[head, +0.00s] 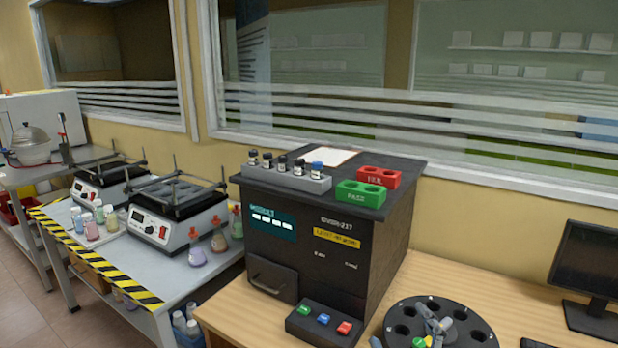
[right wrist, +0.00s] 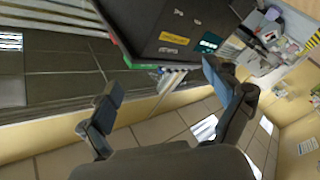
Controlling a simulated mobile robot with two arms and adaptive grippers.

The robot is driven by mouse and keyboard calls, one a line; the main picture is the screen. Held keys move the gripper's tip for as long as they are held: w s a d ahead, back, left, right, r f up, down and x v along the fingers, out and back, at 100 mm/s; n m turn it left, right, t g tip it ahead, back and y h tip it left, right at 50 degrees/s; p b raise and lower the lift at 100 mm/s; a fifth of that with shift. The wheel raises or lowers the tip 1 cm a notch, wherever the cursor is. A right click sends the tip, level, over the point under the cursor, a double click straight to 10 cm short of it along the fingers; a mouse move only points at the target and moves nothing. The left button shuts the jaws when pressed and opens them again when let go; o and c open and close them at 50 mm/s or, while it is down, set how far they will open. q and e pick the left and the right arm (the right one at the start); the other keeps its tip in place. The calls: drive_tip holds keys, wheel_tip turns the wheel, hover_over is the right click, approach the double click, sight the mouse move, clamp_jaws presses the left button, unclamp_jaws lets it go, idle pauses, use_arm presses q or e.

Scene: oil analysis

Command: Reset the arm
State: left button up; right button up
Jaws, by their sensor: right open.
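My right gripper (right wrist: 158,76) is open in the right wrist view, its two dark fingers spread wide. I see nothing between the fingers. The black analyzer box (right wrist: 180,30) appears upside down beyond the fingers in that view. In the head view the same box (head: 325,235) stands on the wooden table. Grey jointed parts show over the black round rack (head: 394,313) at the bottom of the head view; I cannot tell whether they belong to my gripper. My left gripper is not in view.
A grey vial rack (head: 285,180), a red block (head: 379,176) and a green block (head: 361,193) sit on the analyzer. A button panel (head: 322,322) is in front. A monitor (head: 590,265) stands right. Two shakers and several flasks occupy the left bench (head: 150,262).

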drive_tip(key=s+d+f+m+g+h, duration=0.25)
drive_tip(key=s+f+g, duration=0.2)
drive_tip(key=f, duration=0.35)
drive_tip(key=s+d+f+m+g+h, duration=0.1)
drive_tip(key=s+d+f+m+g, duration=0.25)
drive_tip(key=s+f, duration=0.3)
drive_tip(key=s+a+f+m+g+y, duration=0.1)
drive_tip(key=s+f+g, duration=0.25)
drive_tip(key=s, duration=0.45)
drive_tip(key=s+f+m+g, duration=0.1)
drive_tip(key=s+f+g, duration=0.2)
drive_tip(key=s+f, duration=0.3)
drive_tip(key=s+f+g, duration=0.2)
drive_tip(key=s+f, duration=0.1)
drive_tip(key=f, duration=2.3)
drive_tip(key=s+d+f+g, duration=0.1)
drive_tip(key=s+d+f, duration=0.1)
drive_tip(key=s+f, duration=1.3)
drive_tip(key=shift+s+d+f, duration=0.25)
drive_tip(key=shift+s, duration=0.6)
drive_tip(key=shift+c, duration=0.5)
